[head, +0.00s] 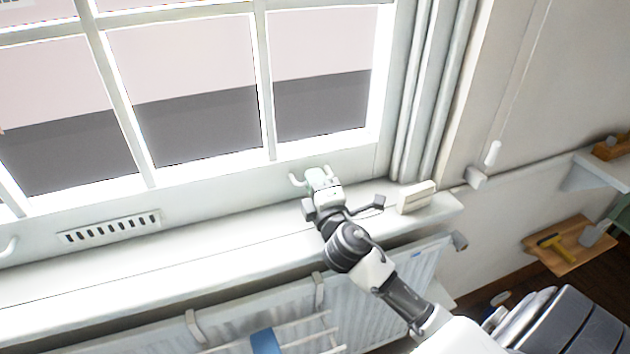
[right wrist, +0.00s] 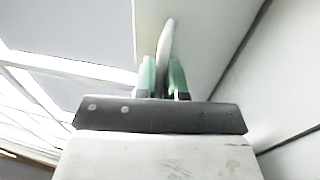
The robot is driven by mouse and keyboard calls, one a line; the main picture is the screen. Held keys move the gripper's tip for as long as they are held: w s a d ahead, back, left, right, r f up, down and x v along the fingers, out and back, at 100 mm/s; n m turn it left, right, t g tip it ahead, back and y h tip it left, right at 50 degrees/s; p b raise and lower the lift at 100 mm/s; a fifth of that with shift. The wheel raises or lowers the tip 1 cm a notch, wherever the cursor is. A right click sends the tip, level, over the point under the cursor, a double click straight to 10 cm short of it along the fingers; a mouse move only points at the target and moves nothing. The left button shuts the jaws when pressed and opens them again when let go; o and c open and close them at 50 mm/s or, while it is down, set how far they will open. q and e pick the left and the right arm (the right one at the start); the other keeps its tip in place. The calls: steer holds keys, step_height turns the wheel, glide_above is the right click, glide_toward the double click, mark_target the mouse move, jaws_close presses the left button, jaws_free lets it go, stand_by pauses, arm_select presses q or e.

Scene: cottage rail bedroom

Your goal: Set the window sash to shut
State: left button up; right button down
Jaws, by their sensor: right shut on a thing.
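The white window sash (head: 200,172) has several panes and fills the upper left of the head view. Its bottom rail is low, close above the sill (head: 200,262); I cannot tell whether a gap is left beneath it. My right gripper (head: 318,180) is at the right part of the bottom rail. It is shut on a pale hook-shaped sash lift (head: 296,180). In the right wrist view the green fingertips (right wrist: 163,78) close around the white lift (right wrist: 166,42). Another white lift (head: 8,246) shows at the left edge. My left gripper is not in view.
A small cream box (head: 416,197) stands on the sill right of my gripper. A radiator (head: 390,290) with a rack and blue cloth (head: 264,341) is below the sill. A wooden board with a yellow-handled tool (head: 556,246) and a shelf (head: 600,165) are at the right.

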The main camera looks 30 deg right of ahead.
steer(key=shift+f, duration=0.55)
steer(key=c, duration=1.3)
jaws_free()
steer(key=shift+c, duration=0.2)
steer(key=shift+o, duration=0.6)
steer(key=shift+r, duration=0.2)
steer(key=b+v, duration=0.2)
steer(key=v, duration=0.7)
steer(key=shift+s, duration=0.15)
steer(key=shift+v, duration=0.8)
steer(key=shift+s, duration=0.1)
